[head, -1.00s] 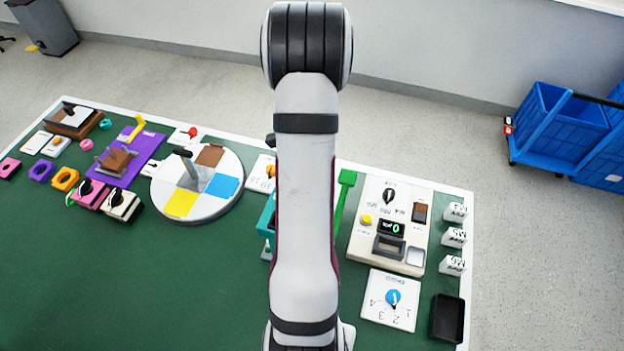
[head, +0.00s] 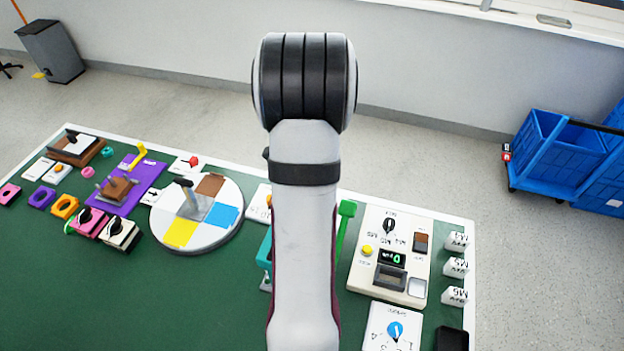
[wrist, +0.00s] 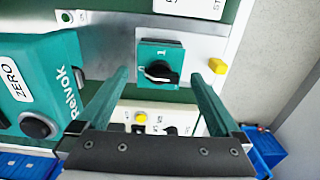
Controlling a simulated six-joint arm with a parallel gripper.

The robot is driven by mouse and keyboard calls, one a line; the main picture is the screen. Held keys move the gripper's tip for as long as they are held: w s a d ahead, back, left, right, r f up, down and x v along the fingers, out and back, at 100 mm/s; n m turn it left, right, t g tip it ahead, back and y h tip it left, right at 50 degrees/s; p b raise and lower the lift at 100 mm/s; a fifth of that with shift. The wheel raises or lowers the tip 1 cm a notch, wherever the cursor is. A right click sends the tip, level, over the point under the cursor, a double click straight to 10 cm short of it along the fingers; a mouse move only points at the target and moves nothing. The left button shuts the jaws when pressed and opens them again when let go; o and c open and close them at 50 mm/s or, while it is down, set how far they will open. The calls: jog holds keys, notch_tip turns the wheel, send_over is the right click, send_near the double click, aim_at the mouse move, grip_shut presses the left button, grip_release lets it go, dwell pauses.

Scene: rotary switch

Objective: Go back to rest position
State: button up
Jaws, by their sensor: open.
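In the wrist view my gripper (wrist: 158,76) is open, its two teal fingers spread wide with nothing between them. Beyond the fingers is a teal rotary switch (wrist: 160,53) with a black knob (wrist: 161,73) and a "1" mark above it. The fingertips appear on either side of the switch in the picture, and the gap to it cannot be judged. In the head view my own arm fills the middle and hides my gripper.
A teal box (wrist: 40,85) labelled ZERO stands left in the wrist view, with a yellow knob (wrist: 217,66) at right. In the head view a round coloured disc (head: 180,232) with a lever and a cream control panel (head: 411,290) flank my arm. The table's front left is bare.

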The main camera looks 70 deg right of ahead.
notch_tip(320, 180, up, 11)
jog(key=w+a+r+n, duration=0.3)
jog(key=w+a+n, duration=0.55)
jog(key=a, duration=0.35)
jog(key=w+a+n+y, duration=0.1)
jog(key=a+n, duration=1)
jog(key=a, duration=0.5)
jog(key=s+a+f+n, duration=0.1)
jog(key=s+a+n, duration=0.5)
jog(key=a+n, duration=0.4)
jog(key=shift+s+a+n+y, duration=0.25)
jog(key=shift+s+n+y, duration=0.15)
jog(key=shift+n, duration=0.15)
